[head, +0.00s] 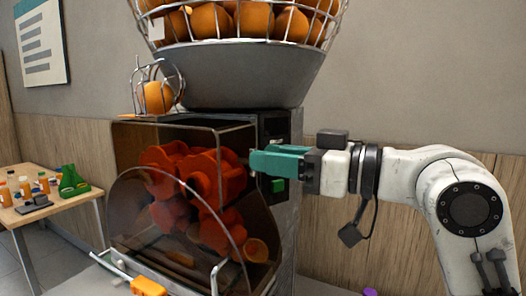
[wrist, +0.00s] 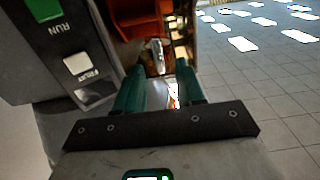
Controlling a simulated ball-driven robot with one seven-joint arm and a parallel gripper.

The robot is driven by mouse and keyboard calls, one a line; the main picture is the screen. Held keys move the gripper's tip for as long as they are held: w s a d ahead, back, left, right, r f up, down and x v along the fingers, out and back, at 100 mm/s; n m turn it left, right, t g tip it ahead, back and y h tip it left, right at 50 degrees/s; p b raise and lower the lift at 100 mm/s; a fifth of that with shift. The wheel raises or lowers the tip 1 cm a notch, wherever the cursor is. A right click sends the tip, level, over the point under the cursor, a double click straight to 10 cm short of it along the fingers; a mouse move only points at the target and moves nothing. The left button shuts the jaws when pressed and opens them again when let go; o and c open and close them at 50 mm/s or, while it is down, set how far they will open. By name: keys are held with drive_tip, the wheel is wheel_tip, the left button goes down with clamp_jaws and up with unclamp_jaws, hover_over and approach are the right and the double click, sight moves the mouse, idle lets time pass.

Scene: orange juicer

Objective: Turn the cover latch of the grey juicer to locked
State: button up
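The grey juicer (head: 250,78) fills the middle of the head view, with a clear cover (head: 262,222) over its orange-red pressing drums (head: 190,180). My gripper (head: 254,162) comes in from the right, its teal fingertips at the upper right edge of the juicer's front. In the wrist view, the two teal fingers (wrist: 160,72) are apart, with a gap between them. A small silvery piece, seemingly the cover latch (wrist: 156,55), shows in line with this gap, at or just beyond the tips. I cannot tell whether the fingers touch it or which way it is turned.
A wire basket of oranges (head: 240,20) tops the juicer. The control panel has a green RUN button (wrist: 43,8) and a white button (wrist: 76,64), left of my fingers in the wrist view. A wooden side table (head: 50,205) with small bottles stands at left. Tiled floor (wrist: 275,90) is open.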

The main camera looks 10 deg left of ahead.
sight(247, 162)
drive_tip(key=shift+x, duration=1.2)
drive_tip(key=shift+c, duration=0.4)
clamp_jaws()
